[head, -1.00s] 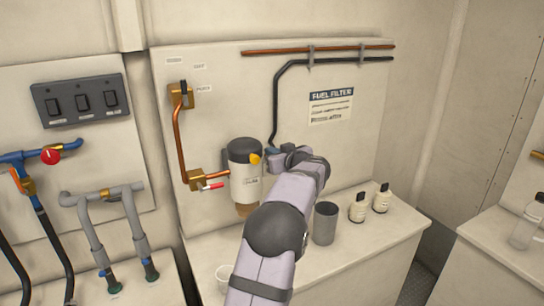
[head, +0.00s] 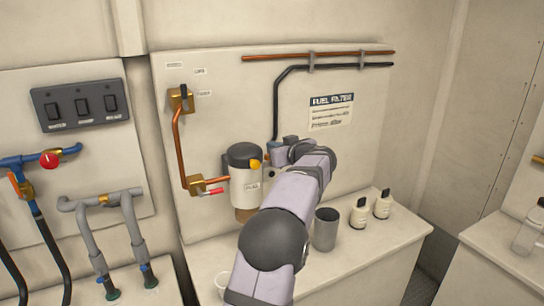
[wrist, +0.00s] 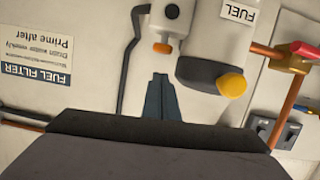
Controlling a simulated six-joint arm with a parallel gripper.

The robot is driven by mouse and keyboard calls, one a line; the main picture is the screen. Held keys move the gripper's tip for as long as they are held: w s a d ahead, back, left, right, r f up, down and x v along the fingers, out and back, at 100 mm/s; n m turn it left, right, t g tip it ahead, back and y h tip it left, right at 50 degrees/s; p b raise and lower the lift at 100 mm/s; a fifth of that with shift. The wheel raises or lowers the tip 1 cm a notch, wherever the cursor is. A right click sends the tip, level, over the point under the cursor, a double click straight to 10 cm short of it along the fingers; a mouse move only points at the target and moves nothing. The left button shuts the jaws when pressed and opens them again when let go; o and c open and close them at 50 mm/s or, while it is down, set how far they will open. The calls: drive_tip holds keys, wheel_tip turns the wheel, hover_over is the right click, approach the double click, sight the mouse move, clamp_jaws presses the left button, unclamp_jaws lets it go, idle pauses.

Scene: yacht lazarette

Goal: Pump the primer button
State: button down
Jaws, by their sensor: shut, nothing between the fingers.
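The fuel filter (head: 244,185) is a pale canister with a dark cap, mounted on the panel. A yellow knob (head: 255,164) sticks out from its cap, and it also shows in the wrist view (wrist: 231,84); it may be the primer button, but I cannot tell for certain. My gripper (wrist: 160,78) is shut and empty, with its dark fingers beside the cap and apart from the yellow knob. Just beyond the fingertips in the picture is a pale block with an orange end (wrist: 162,47).
A copper pipe (head: 178,148) and red-handled valve (head: 205,189) are left of the filter. A black hose (head: 276,105) runs near my wrist. A grey cup (head: 325,228), white bottles (head: 370,209) and a white cup (head: 222,283) stand on the counter.

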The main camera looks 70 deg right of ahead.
drive_tip(key=b+v, duration=0.4)
drive_tip(key=v, duration=0.4)
drive_tip(key=shift+a, duration=0.15)
drive_tip(key=shift+s, duration=0.1)
